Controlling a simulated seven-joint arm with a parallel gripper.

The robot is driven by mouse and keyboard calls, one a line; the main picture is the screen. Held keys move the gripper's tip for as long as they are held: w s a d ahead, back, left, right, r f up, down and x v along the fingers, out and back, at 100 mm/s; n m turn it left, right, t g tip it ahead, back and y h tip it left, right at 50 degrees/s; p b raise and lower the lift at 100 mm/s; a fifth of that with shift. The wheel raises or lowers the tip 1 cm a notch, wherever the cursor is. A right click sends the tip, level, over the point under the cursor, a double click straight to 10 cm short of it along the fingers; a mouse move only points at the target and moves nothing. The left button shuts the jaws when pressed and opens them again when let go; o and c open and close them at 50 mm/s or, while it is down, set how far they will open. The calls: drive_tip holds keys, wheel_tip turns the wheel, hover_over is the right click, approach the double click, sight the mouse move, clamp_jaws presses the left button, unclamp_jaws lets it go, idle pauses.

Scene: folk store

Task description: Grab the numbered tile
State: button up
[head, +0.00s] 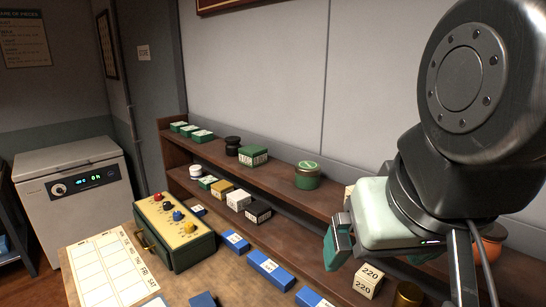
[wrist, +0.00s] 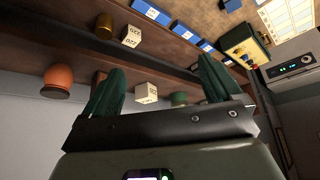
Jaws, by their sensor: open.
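A cream block marked 220 (head: 368,280) sits on the lower shelf at the lower right of the head view. It also shows in the wrist view (wrist: 131,38), beyond the fingertips. A second cream block with dark marks (wrist: 146,93) is on the upper shelf, seen between my fingers; my gripper mostly hides it in the head view. I cannot tell which one is the numbered tile. My gripper (head: 333,246) has green fingers, spread apart and empty, in front of the shelves. Its fingers also show in the wrist view (wrist: 160,72).
A brass cylinder (head: 407,296) stands right of the 220 block. An orange pot (head: 490,246) and a green tin (head: 307,176) are on the upper shelf. Blue boxes (head: 270,268) line the front. A yellow-topped box (head: 172,222) stands left.

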drive_tip(key=w+a+f+n+g+h, duration=0.3)
drive_tip(key=w+a+f+n, duration=0.25)
drive_tip(key=f, duration=0.25)
drive_tip(key=w+a+f+n+g+h, duration=0.2)
drive_tip(key=w+a+f+n, duration=0.3)
drive_tip(key=w+a+f, duration=0.15)
drive_tip(key=s+a+f+n+t+h, duration=0.1)
drive_tip(key=a+f+n+t+h, duration=0.1)
drive_tip(key=f, duration=0.6)
drive_tip(key=s+a+f+n+t+h, duration=0.1)
drive_tip(key=a+f+n+t+h, duration=0.1)
drive_tip(key=a+f+n, duration=0.2)
drive_tip(key=s+a+f+n+t+h, duration=0.2)
drive_tip(key=f+n, duration=0.6)
drive_tip(key=f, duration=0.5)
drive_tip(key=shift+a+f+t, duration=0.3)
drive_tip(key=shift+a+t, duration=0.2)
drive_tip(key=shift+a, duration=0.2)
drive_tip(key=shift+d+f, duration=0.1)
drive_tip(key=shift+f, duration=0.25)
drive_tip(key=x, duration=0.4)
drive_tip(key=shift+w+d+f, duration=0.1)
drive_tip(key=shift+w+d, duration=0.1)
drive_tip(key=shift+w, duration=0.05)
drive_tip(key=shift+w+x, duration=0.25)
drive_tip(key=shift+x, duration=2.75)
drive_tip(key=shift+a, duration=0.2)
drive_tip(key=c, duration=1.2)
